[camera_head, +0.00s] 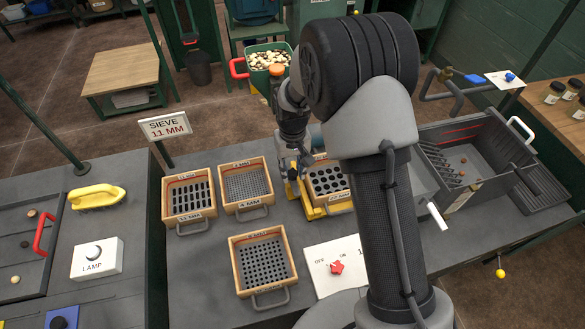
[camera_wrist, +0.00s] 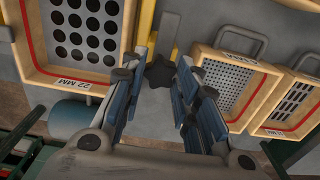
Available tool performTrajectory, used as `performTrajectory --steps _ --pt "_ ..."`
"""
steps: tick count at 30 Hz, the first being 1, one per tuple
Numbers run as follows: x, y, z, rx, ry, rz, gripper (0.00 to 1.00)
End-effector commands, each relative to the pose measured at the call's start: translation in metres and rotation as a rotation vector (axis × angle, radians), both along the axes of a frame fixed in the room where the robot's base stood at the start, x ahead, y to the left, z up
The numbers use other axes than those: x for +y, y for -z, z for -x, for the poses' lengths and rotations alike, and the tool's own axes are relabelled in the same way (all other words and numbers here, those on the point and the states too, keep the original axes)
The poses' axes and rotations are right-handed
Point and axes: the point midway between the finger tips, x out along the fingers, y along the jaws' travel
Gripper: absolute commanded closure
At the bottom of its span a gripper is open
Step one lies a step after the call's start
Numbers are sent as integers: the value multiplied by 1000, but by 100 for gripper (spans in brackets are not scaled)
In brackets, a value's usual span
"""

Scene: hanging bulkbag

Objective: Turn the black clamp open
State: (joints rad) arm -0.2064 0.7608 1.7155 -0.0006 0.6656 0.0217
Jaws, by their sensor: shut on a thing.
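The black clamp (camera_wrist: 161,73) is a star-shaped knob beside a yellow frame (camera_wrist: 145,28) in the wrist view. My gripper (camera_wrist: 156,88) has its blue-padded fingers on both sides of the knob and is shut on it. In the head view my gripper (camera_head: 291,182) reaches down at the left edge of the yellow frame (camera_head: 315,211); the clamp itself is hidden there. A wooden sieve with large round holes, labelled 22 MM (camera_wrist: 77,83), sits in the yellow frame, and it also shows in the head view (camera_head: 328,181).
Other sieves stand near: a slotted one (camera_head: 188,197), a fine one (camera_head: 240,184) and a front one (camera_head: 262,261). A switch panel (camera_head: 337,267) lies to the front. A dark grey bin (camera_head: 465,150) is at the right. A small grey strip of bench between the sieves is clear.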

Motion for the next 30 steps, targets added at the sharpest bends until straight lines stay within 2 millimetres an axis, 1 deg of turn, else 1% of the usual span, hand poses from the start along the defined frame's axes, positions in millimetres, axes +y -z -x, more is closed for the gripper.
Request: performTrajectory --steps 5,6,14,22,25,28,30 --pt "0 0 0 0 3 -1 95" --pt "0 0 0 0 3 -1 70" --pt "0 0 0 0 1 0 52" --pt "0 0 0 0 0 0 51" --pt "0 -3 0 -1 0 0 51" --pt "0 -14 -1 -5 0 -1 51" --pt "0 -26 -1 -5 0 -1 51"
